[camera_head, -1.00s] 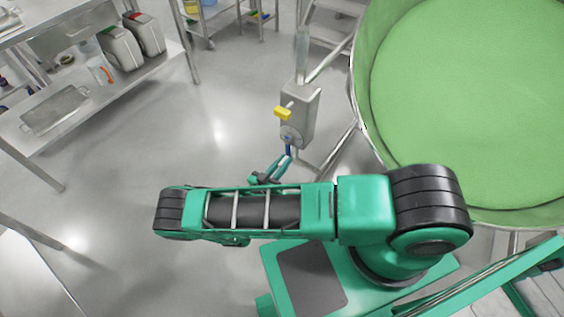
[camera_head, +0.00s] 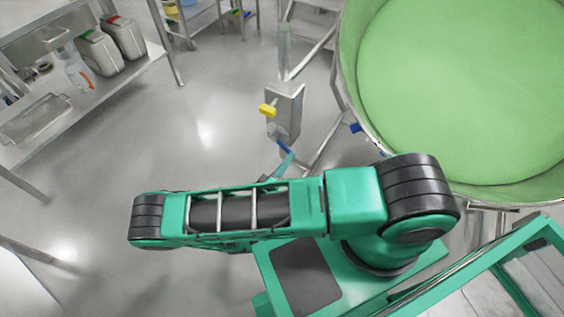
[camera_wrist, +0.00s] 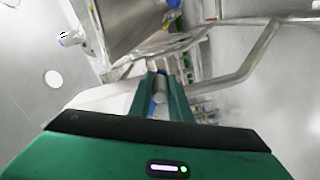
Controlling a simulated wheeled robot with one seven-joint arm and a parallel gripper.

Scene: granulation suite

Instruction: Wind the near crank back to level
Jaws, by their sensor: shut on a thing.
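The near crank is on a grey metal box (camera_head: 287,112) beside the large vessel in the head view. A yellow knob (camera_head: 268,110) sticks out of the box's side. The crank's blue handle (camera_head: 283,146) slants down to the right from the box's lower part. My gripper (camera_wrist: 162,84) is shut on this handle, and a little blue shows between its two green fingers in the wrist view. In the head view the fingers reach up to the handle from below; my arm hides most of the gripper.
The large round vessel (camera_head: 350,60) with green contents stands at the right. A second blue piece (camera_head: 356,128) shows by its lower edge. Metal legs and tubes stand around the box. A steel shelf (camera_head: 95,95) with jugs is at the left. The floor (camera_head: 205,120) between is clear.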

